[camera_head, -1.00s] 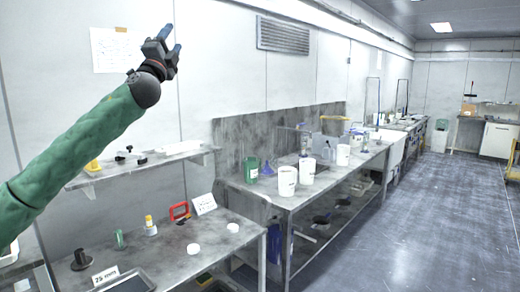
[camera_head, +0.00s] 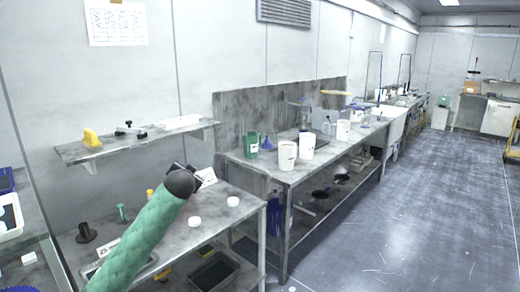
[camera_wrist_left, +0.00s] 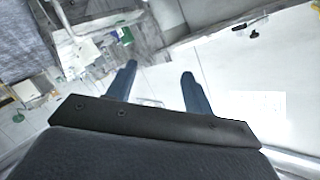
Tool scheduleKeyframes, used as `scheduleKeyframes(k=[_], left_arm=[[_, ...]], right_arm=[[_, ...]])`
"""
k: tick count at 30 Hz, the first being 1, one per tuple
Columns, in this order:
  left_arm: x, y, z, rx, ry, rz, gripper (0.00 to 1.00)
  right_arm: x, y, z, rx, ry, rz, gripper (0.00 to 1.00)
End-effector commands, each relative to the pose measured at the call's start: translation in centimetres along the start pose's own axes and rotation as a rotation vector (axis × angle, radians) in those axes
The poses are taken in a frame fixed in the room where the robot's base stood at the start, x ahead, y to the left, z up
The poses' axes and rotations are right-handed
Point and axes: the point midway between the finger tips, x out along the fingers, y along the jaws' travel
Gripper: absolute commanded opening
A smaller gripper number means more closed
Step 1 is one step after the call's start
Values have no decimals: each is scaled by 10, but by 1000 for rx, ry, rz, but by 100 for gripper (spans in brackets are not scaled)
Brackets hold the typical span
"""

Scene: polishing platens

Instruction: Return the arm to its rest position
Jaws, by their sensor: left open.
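My left arm, in a green sleeve, comes up from the bottom of the head view. Its gripper (camera_head: 184,169) is mostly hidden behind the dark round wrist and lies in front of the near bench. In the left wrist view the two blue fingers (camera_wrist_left: 157,82) are spread apart with nothing between them. My right gripper is in neither view.
The near bench (camera_head: 225,212) holds two white round pieces, a white card and a green item. A wall shelf (camera_head: 100,150) carries a yellow item and a black-and-white one. A longer bench (camera_head: 330,158) with white containers stands right. The floor at right is clear.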

Motion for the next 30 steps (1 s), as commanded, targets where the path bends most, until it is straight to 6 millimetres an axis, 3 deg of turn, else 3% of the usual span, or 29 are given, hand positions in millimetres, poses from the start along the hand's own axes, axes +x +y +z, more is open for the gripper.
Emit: scheduleKeyframes(k=[3, 14, 23, 30], left_arm=[[1, 46, 49, -44, -68, 76, 52], [-20, 167, 188, -167, -241, 253, 52], [-65, 259, 308, -248, -401, 355, 52], [-122, 327, 403, -300, -541, 423, 52]], right_arm=[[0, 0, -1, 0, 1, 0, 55], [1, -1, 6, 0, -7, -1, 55], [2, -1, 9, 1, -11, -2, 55], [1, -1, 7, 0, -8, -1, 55]])
